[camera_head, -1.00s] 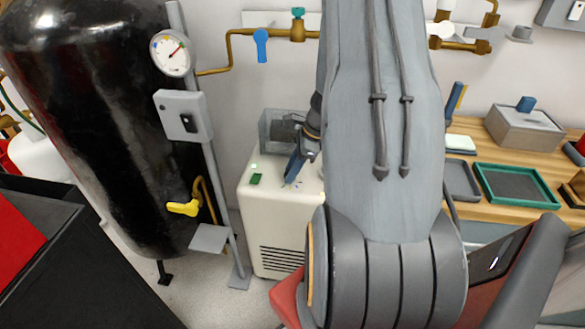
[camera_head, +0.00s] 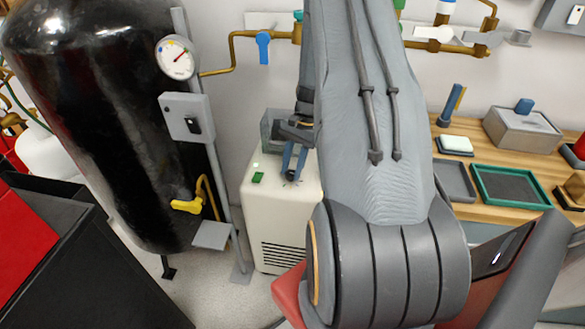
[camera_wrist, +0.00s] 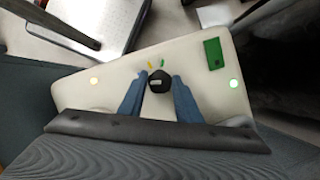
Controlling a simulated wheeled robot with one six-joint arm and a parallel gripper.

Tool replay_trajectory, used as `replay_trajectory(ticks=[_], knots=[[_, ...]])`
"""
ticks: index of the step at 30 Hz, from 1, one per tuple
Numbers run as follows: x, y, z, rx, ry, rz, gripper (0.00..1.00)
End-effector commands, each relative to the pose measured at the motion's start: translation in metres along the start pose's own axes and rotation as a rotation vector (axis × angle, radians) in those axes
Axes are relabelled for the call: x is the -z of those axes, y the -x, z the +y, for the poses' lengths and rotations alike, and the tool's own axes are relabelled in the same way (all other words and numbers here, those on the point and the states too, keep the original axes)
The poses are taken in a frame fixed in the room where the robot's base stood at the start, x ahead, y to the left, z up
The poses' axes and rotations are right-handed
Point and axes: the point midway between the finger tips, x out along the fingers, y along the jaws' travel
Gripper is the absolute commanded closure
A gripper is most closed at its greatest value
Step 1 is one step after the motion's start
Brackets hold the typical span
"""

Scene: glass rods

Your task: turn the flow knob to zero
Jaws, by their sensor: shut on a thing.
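The flow knob (camera_wrist: 160,82) is a small black knob with a pale mark, on the top of a cream machine (camera_head: 262,215). Small yellow and green marks show beside it in the wrist view. My gripper (camera_wrist: 157,86) has its blue fingers on both sides of the knob and is shut on it. In the head view my gripper (camera_head: 291,177) reaches down to the machine's top, and the knob is too small to make out there. Where the knob points is hard to tell.
A green switch (camera_wrist: 213,53) and a pale lit lamp (camera_wrist: 235,85) are on the machine's top. A black tank (camera_head: 100,130) and a post with a gauge (camera_head: 176,57) stand left. A wooden bench (camera_head: 480,200) with trays is on the right.

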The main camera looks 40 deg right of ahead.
Motion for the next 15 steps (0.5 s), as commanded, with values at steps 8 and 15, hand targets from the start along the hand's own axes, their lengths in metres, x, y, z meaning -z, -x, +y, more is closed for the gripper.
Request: replay_trajectory(ticks=[8, 15], knots=[[-0.0002, 0.0005, -0.002, -0.068, 0.167, 0.001, 0.92], [-0.0006, 0.0004, -0.0022, -0.1, 0.242, 0.0, 0.92]])
